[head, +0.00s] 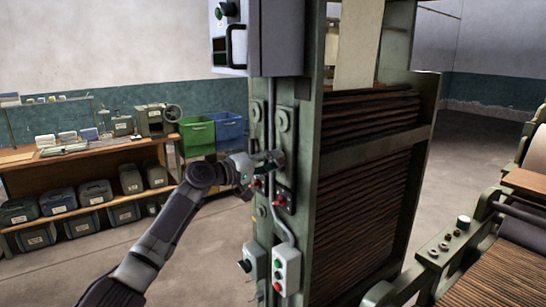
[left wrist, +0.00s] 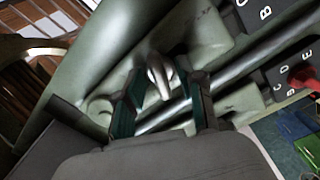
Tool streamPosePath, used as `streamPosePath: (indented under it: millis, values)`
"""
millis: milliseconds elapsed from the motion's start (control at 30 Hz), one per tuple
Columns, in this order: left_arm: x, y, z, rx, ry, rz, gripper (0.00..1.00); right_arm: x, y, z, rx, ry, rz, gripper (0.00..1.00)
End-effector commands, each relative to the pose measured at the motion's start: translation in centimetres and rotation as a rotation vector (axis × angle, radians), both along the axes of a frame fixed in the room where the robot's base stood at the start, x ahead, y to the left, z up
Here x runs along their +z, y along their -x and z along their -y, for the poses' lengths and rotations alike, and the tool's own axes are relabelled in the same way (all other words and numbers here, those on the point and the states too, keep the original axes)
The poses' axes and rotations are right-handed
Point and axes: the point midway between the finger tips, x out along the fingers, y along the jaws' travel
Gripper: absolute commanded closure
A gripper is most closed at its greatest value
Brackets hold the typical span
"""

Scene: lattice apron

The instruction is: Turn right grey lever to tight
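A grey lever (left wrist: 160,76) with a rounded end stands out from the green machine frame in the left wrist view. My left gripper (left wrist: 165,95) is open, with its teal fingers on either side of the lever and visible gaps between. In the head view my left gripper (head: 272,158) is at the side of the green machine post (head: 303,155). There the gripper hides the lever, and I cannot make out a tight marking. My right gripper is in neither view.
Red-handled switches (head: 281,200) sit just below the gripper. A grey conduit (head: 271,90) runs down the post to a button box (head: 287,270). A control cabinet (head: 258,38) hangs above. Green (head: 196,137) and blue bins (head: 228,131) stand behind.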

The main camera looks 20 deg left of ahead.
Motion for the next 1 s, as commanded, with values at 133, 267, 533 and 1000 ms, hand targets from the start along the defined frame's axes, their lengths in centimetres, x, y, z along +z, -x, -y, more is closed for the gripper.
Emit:
streamPosePath:
  millis: [133,267,533,1000]
  values:
    - [0.04,-0.23,0.17,0.001,0.0,0.0,0.61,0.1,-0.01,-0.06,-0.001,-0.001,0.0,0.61]
    - [0.0,-0.22,0.17,0.0,0.0,0.0,0.61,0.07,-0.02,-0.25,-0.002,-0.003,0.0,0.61]
    - [-0.02,-0.21,0.17,0.0,0.0,0.0,0.98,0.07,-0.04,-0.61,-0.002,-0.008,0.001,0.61]
    - [-0.24,-0.2,0.28,-0.002,-0.025,0.021,1.0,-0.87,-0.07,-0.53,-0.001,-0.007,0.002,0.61]
